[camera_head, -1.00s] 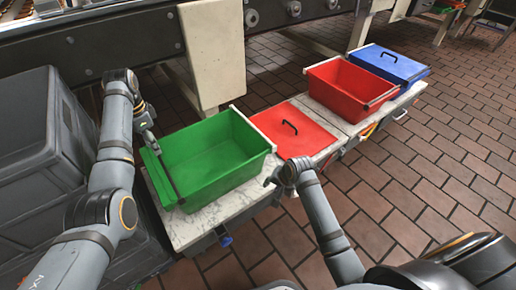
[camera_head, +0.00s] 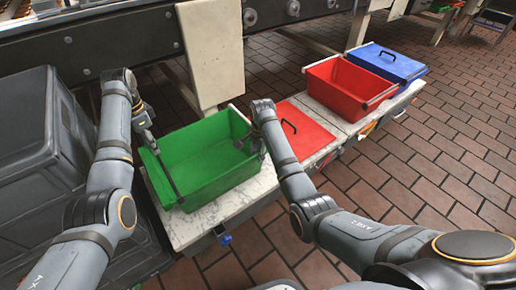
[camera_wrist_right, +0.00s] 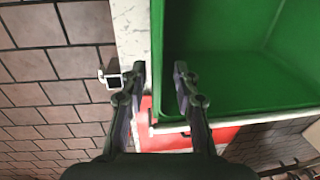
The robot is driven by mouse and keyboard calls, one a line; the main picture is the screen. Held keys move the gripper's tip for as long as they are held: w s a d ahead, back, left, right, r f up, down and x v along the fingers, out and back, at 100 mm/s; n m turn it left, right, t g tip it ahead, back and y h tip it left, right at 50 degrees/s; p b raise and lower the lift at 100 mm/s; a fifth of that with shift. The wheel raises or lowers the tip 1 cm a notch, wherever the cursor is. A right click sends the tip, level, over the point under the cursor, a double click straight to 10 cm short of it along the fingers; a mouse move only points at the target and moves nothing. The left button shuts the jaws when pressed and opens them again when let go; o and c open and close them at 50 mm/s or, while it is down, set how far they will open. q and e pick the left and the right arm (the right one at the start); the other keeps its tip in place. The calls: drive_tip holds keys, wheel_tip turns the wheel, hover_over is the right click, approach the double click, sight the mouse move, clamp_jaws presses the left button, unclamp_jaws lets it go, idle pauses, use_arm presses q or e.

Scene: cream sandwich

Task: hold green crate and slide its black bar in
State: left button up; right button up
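The green crate (camera_head: 205,175) stands open and empty on a marble-topped bench. A black bar (camera_head: 168,175) runs along its left end, beside a green strip. A pale bar is at the crate's right end; it also shows in the right wrist view (camera_wrist_right: 240,119). My left gripper (camera_head: 150,140) is by the far end of the black bar; its fingers are too small to read. My right gripper (camera_head: 247,142) is at the crate's near right corner. In the right wrist view its fingers (camera_wrist_right: 160,72) are apart, with the crate's wall edge between them.
A red lid (camera_head: 308,143) with a black handle lies right of the green crate. Beyond it are a red crate (camera_head: 335,85) and a blue lid (camera_head: 390,65). Dark grey boxes (camera_head: 35,130) stand at left. A conveyor frame (camera_head: 120,45) runs behind.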

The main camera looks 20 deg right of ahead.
sight(256, 165)
drive_tip(key=f, duration=0.7)
drive_tip(key=shift+w+a, duration=0.1)
drive_tip(key=shift+w, duration=0.25)
drive_tip(key=shift+c, duration=0.4)
clamp_jaws()
